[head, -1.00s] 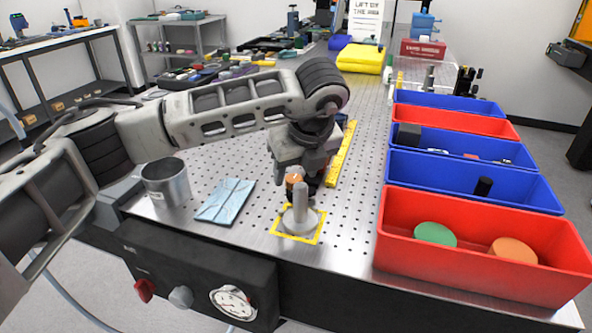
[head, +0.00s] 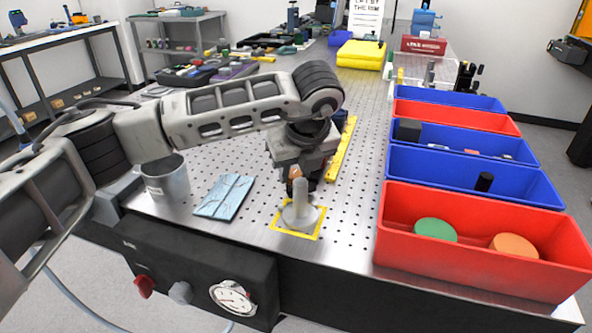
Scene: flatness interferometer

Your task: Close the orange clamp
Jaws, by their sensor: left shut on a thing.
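A small orange part (head: 295,172), which I take to be the orange clamp, shows at the tip of my left gripper (head: 298,184). It is just behind the top of a grey post (head: 300,205) with a round base, which stands inside a yellow square outline on the perforated metal table. My left gripper points down and is shut on the orange part. Its fingers are mostly hidden behind the post and under the wrist, so the clamp's full shape cannot be told. My right gripper is not in view.
A metal cup (head: 167,182) and a blue folded cloth (head: 224,196) lie to the left. A yellow ruler (head: 342,150) lies just behind my wrist. Red and blue bins (head: 480,275) line the right side. A black panel with a gauge (head: 232,298) is at the front edge.

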